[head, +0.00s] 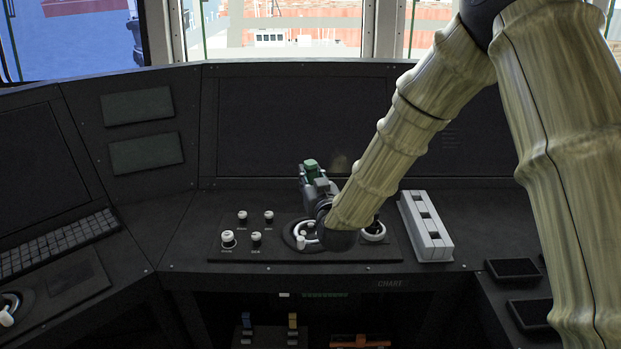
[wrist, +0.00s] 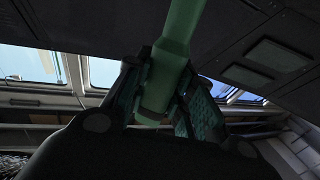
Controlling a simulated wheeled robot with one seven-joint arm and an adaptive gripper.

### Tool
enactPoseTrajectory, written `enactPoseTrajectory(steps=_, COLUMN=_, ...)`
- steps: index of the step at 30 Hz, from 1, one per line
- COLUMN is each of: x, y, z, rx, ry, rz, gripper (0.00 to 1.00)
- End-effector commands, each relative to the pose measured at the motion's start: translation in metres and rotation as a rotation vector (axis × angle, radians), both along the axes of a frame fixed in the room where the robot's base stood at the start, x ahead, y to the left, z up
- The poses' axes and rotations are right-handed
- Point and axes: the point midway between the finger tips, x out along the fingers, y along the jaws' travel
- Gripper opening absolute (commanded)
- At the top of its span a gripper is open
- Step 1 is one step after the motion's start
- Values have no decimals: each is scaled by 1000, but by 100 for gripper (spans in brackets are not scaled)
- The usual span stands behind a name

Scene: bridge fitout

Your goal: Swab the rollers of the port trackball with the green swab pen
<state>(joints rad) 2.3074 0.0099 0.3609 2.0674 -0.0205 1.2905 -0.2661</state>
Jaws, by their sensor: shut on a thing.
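In the head view my gripper (head: 314,183) is above the centre console panel, its fingers pointing up and away from the panel. It is shut on a green swab pen (head: 310,166), of which only a short part shows there. In the wrist view the green pen (wrist: 178,45) runs up out of the picture from between the fingers (wrist: 160,92). A ringed trackball socket (head: 303,236) lies below my gripper, partly hidden by my arm. Another white ring (head: 373,232) is right of it. A further round control (head: 9,306) shows at the far left edge. I cannot tell which one is the port trackball.
Several white knobs (head: 228,238) stand left of the socket. A white slotted rack (head: 427,228) stands right of the panel, near my arm. A keyboard (head: 58,243) lies on the left console. Dark trays (head: 513,269) are at the right. An open shelf (head: 270,335) is below.

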Motion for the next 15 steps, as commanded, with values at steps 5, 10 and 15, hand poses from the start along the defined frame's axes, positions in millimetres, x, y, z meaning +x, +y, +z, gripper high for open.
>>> enactPoseTrajectory(steps=5, x=-1, y=0, z=-1, rx=0, ry=-2, rz=0, gripper=0)
enactPoseTrajectory(steps=10, x=-1, y=0, z=-10, rx=0, ry=-1, rz=0, gripper=0)
enactPoseTrajectory(steps=15, x=-1, y=0, z=-24, rx=0, ry=-1, rz=0, gripper=0)
